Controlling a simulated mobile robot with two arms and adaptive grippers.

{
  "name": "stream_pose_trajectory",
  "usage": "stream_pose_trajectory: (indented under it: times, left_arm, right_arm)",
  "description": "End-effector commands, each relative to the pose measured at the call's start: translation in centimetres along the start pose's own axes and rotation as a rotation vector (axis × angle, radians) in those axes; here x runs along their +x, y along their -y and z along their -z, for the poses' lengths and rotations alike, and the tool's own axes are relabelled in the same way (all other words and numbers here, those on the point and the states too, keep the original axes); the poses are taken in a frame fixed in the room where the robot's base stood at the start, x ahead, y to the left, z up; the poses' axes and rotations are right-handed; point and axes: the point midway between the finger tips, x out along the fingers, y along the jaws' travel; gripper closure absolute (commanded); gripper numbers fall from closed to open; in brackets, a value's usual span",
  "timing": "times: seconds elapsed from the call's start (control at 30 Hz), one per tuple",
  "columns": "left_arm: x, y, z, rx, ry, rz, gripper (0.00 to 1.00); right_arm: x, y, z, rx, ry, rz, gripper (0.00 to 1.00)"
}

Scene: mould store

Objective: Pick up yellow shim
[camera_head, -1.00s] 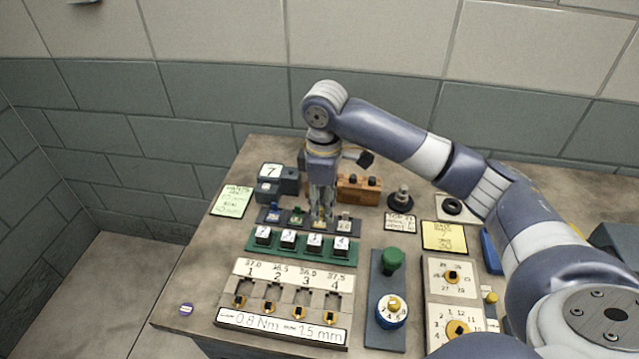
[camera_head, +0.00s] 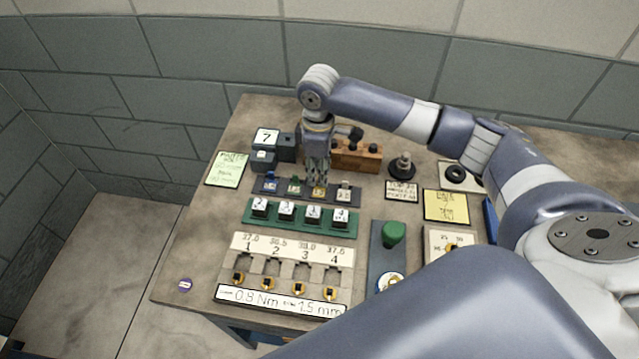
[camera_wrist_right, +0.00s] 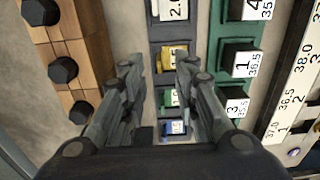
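The yellow shim (camera_head: 319,193) stands in a dark rack (camera_head: 258,187) between a green shim (camera_head: 295,187) and a pale one (camera_head: 344,191). My right gripper (camera_head: 317,179) points down right above the yellow shim. In the right wrist view, the yellow shim (camera_wrist_right: 174,58) shows just beside the right-hand finger of my gripper (camera_wrist_right: 158,68), whose fingers stand apart with nothing held between them. Whether a finger touches the shim cannot be told. My left gripper is not in view.
A blue shim (camera_head: 271,184) sits at the rack's left end. A green rack of numbered black blocks (camera_head: 300,225) lies in front. A wooden block with dark knobs (camera_head: 357,156) stands close behind. A green knob (camera_head: 394,233) rises to the right.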

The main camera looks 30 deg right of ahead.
Motion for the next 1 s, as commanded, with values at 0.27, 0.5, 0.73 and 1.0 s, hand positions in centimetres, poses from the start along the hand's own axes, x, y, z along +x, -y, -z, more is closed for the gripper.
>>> stream_pose_trajectory:
  times: [0.27,0.5,0.73,1.0]
  left_arm:
    - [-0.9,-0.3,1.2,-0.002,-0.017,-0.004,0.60]
    - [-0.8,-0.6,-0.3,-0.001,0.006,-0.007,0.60]
    - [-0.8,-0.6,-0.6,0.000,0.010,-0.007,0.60]
    - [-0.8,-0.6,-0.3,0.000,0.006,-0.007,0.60]
  right_arm:
    - [2.7,0.0,0.0,0.000,0.001,-0.001,0.72]
    - [2.8,0.0,0.0,0.000,0.001,-0.001,0.81]
    - [2.8,-0.1,0.0,0.000,0.001,-0.001,1.00]
    - [2.7,-0.1,0.0,0.000,0.001,-0.001,1.00]
